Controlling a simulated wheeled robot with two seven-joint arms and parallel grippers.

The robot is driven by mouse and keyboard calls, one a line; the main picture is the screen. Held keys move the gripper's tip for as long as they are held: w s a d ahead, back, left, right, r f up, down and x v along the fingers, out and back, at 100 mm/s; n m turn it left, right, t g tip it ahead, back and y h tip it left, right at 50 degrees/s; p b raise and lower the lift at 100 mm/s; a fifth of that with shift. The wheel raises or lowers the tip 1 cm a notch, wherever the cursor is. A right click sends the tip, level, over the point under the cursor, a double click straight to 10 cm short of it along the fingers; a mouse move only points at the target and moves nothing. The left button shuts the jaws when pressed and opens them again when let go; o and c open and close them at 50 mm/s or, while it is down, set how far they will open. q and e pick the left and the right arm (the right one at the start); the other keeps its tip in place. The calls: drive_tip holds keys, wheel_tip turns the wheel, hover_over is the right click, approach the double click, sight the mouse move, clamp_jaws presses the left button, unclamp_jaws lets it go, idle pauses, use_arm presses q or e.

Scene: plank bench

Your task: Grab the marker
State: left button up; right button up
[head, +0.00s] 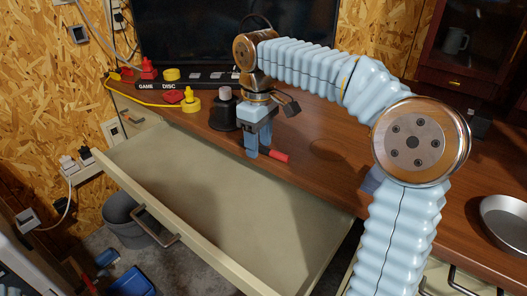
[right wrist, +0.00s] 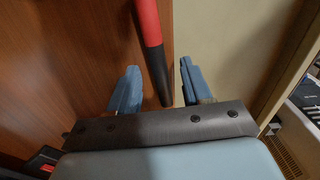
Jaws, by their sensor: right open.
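The marker (head: 278,156) has a red body and lies on the brown desk near its front edge, above the open drawer. In the right wrist view the marker (right wrist: 149,30) shows a red barrel and a black end running down between my fingers. My right gripper (head: 257,154) points down at the desk edge, with its fingers apart on either side of the marker. In the right wrist view the open gripper (right wrist: 158,75) has a visible gap around the marker. In the head view the gripper hides part of the marker. My left gripper is not seen.
A wide, empty beige drawer (head: 215,190) is pulled out below the desk (head: 330,140). A black cylindrical object (head: 224,112) stands just left of the gripper. Yellow and red pieces (head: 190,100) lie behind it. A metal dish (head: 505,220) is at the right.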

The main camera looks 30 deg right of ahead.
clamp_jaws()
drive_tip(key=shift+r, duration=0.1)
